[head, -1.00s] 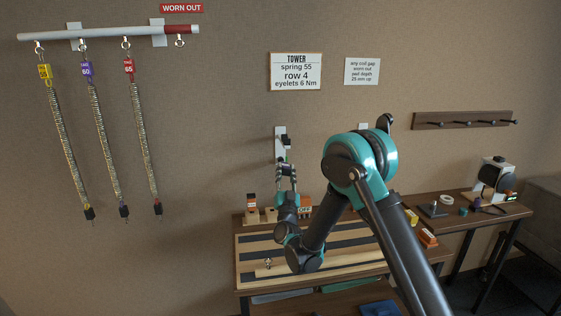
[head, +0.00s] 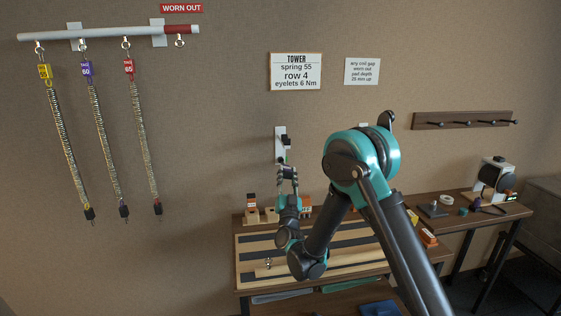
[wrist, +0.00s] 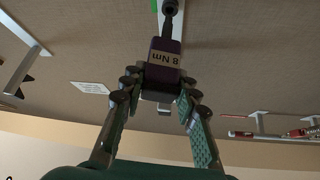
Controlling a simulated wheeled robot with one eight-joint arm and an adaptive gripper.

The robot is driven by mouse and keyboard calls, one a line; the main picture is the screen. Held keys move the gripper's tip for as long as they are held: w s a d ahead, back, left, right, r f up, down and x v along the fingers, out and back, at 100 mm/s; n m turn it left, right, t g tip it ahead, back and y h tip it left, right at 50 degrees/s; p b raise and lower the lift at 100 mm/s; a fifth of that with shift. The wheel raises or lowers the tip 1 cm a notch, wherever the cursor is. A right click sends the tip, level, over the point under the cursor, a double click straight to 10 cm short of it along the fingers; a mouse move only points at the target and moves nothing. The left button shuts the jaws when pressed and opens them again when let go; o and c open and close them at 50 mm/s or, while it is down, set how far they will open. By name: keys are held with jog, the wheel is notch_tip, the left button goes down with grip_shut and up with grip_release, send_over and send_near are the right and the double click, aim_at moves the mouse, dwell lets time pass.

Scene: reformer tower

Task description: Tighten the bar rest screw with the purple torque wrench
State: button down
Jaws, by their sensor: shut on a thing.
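The purple torque wrench (wrist: 166,62) is in my gripper (wrist: 160,88), clamped between both fingers, with a tan label reading "8 Nm". Its dark shaft points away from the fingers, toward the top of the wrist view. In the head view my gripper (head: 287,173) is raised just below a white wall plate (head: 280,146) that carries a dark fitting (head: 287,141). I take this to be the bar rest. The screw itself is too small to make out. I cannot tell whether the wrench tip touches it.
Three tagged springs hang from a white bar (head: 100,34) at the left. A wooden bench (head: 240,270) with dark strips lies below my arm, with small blocks along its back. A side table (head: 480,217) and a peg rail (head: 463,120) are at the right.

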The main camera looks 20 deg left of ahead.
dwell(0.3)
jog(key=s+d, duration=0.2)
jog(key=s, duration=0.1)
jog(key=shift+s+d, duration=0.1)
jog(key=shift+s, duration=0.15)
dwell(0.3)
jog(key=shift+n+g+y, duration=0.75)
jog(key=shift+n+y, duration=0.35)
jog(key=shift+n, duration=0.7)
jog(key=shift+n+g+y, duration=0.7)
jog(key=shift+n+y, duration=0.4)
jog(key=shift+n, duration=0.7)
jog(key=shift+n+g+y, duration=0.75)
jog(key=shift+n+y, duration=0.35)
jog(key=shift+n, duration=0.7)
jog(key=n+g+y, duration=0.1)
jog(key=n, duration=0.1)
jog(key=shift+n, duration=0.3)
jog(key=shift+n+g+y, duration=0.35)
jog(key=shift+n+g, duration=0.75)
jog(key=shift+n, duration=0.6)
jog(key=shift+n+g+y, duration=0.35)
jog(key=shift+n+g, duration=0.75)
jog(key=shift+n, duration=0.6)
